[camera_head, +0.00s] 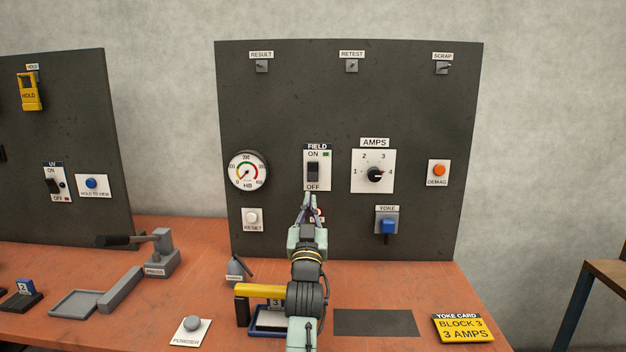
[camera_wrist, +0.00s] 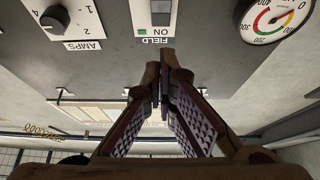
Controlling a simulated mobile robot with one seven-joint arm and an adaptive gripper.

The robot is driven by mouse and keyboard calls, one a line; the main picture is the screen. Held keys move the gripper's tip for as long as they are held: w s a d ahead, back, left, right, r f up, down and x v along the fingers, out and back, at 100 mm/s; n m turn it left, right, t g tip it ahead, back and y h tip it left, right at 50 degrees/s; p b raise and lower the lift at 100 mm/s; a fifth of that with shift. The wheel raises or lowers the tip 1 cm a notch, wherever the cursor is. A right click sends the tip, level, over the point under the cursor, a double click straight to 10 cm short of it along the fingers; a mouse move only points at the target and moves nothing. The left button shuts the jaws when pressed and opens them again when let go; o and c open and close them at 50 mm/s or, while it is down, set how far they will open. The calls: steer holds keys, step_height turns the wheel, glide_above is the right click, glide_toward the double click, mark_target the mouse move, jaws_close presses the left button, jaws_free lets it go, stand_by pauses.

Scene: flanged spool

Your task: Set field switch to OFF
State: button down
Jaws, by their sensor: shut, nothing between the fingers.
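The field switch (camera_head: 313,172) is a black rocker on a white plate in the middle of the dark panel, with ON above it and OFF below. A green mark (camera_head: 326,154) shows beside ON. In the wrist view the picture is upside down, and part of the switch plate (camera_wrist: 152,18) shows at the top edge with ON and the green mark. My gripper (camera_head: 308,197) is shut and empty, its tips just below the OFF label in the head view. It also shows in the wrist view (camera_wrist: 160,80). I cannot tell whether the tips touch the panel.
The HB gauge (camera_head: 247,171) is left of the switch, and the AMPS dial (camera_head: 375,174) is right of it. The RESET button (camera_head: 252,217) and YOKE plug (camera_head: 387,225) sit lower. A yellow-handled block (camera_head: 260,290) stands on the red bench (camera_head: 380,280) under my arm.

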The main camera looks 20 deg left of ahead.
steer(key=p, duration=0.3)
glide_toward(314, 168)
step_height(314, 168, up, 4)
steer(key=w, duration=0.2)
steer(key=w+a+f+p, duration=0.1)
steer(key=shift+w, duration=0.15)
steer(key=shift+w+a+f, duration=0.2)
steer(key=shift+w+f, duration=0.15)
steer(key=shift+w, duration=0.2)
